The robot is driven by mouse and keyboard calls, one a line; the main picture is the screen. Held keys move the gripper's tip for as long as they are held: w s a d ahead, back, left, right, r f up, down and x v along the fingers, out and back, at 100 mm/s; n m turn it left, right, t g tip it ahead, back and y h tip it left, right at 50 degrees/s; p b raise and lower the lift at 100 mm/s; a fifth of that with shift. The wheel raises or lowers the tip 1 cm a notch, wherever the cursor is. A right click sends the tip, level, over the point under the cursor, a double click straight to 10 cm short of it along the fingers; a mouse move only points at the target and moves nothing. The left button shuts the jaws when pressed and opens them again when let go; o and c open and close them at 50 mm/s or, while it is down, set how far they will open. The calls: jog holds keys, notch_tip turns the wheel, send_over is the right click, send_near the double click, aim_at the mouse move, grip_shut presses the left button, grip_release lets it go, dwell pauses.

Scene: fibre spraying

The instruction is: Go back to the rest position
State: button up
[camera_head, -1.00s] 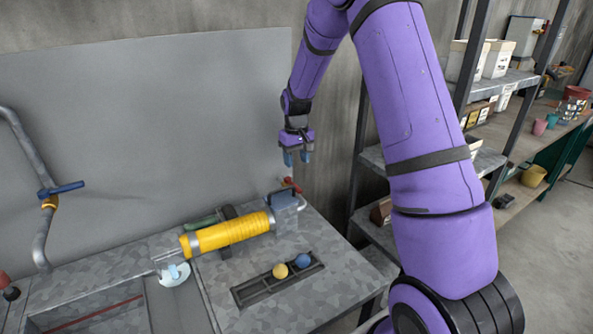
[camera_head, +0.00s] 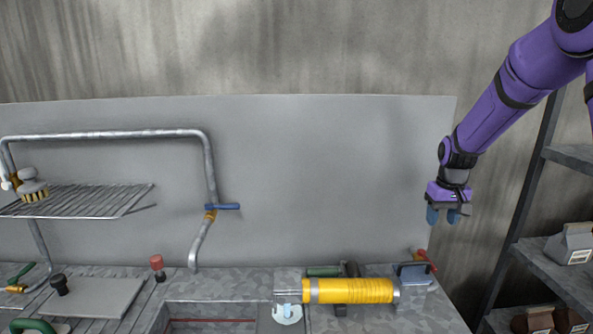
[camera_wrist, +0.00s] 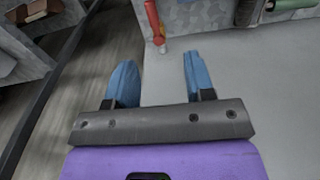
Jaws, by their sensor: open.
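My gripper (camera_head: 448,215) hangs with its blue fingers pointing down, in front of the right end of the grey wall panel and above the counter's right end. It is empty. In the wrist view my gripper (camera_wrist: 155,85) shows two blue fingers spread apart with nothing between them. The yellow sprayer (camera_head: 348,291) lies on the counter, below and to the left of my gripper. A red-handled tool (camera_head: 424,258) is at the counter's back right corner, and its red handle also shows beyond the fingers in the wrist view (camera_wrist: 153,22).
A metal shelf unit (camera_head: 556,270) with boxes stands to the right of my gripper. A bent pipe with a blue-handled tap (camera_head: 226,206) runs along the panel. A wire rack (camera_head: 95,200) is at the left. The space around my gripper is clear.

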jog(key=s+a+r+t, duration=0.1)
jog(key=s+a+r, duration=0.2)
jog(key=s+r, duration=0.5)
jog(key=s+a+r+t, duration=0.1)
jog(key=s+a+r, duration=0.3)
jog(key=s+r, duration=0.45)
jog(key=s+a+r+t, duration=0.1)
jog(key=s, duration=0.8)
jog(key=s+a+r+t, duration=0.1)
jog(key=s, duration=0.8)
jog(key=shift+a+t, duration=0.3)
jog(key=shift+a, duration=0.05)
